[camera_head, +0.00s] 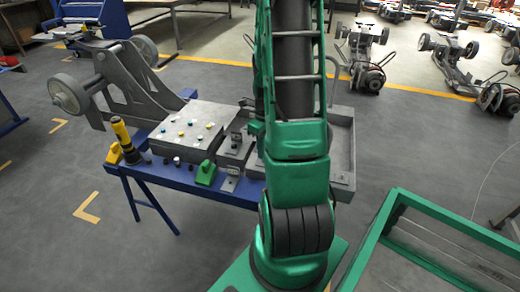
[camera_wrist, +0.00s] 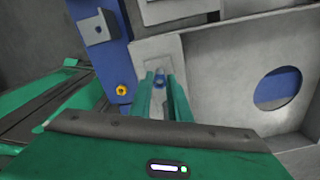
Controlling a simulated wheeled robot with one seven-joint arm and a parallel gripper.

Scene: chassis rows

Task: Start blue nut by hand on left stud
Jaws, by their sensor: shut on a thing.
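In the wrist view my gripper (camera_wrist: 161,80) has its two green fingers closed together. A small blue nut (camera_wrist: 158,77) shows between the fingertips, with a grey plate (camera_wrist: 158,48) just beyond it. No stud can be made out clearly; the fingers cover the spot behind the nut. In the head view my green arm stands in front of the blue bench (camera_head: 235,195) and hides my gripper and the nut.
An orange nut (camera_wrist: 121,89) sits on the blue surface beside my fingers, near a grey bracket (camera_wrist: 98,27). A grey wall with a round hole (camera_wrist: 278,88) stands to the right. On the bench are a grey block with coloured nuts (camera_head: 184,140) and a yellow-black tool (camera_head: 124,138).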

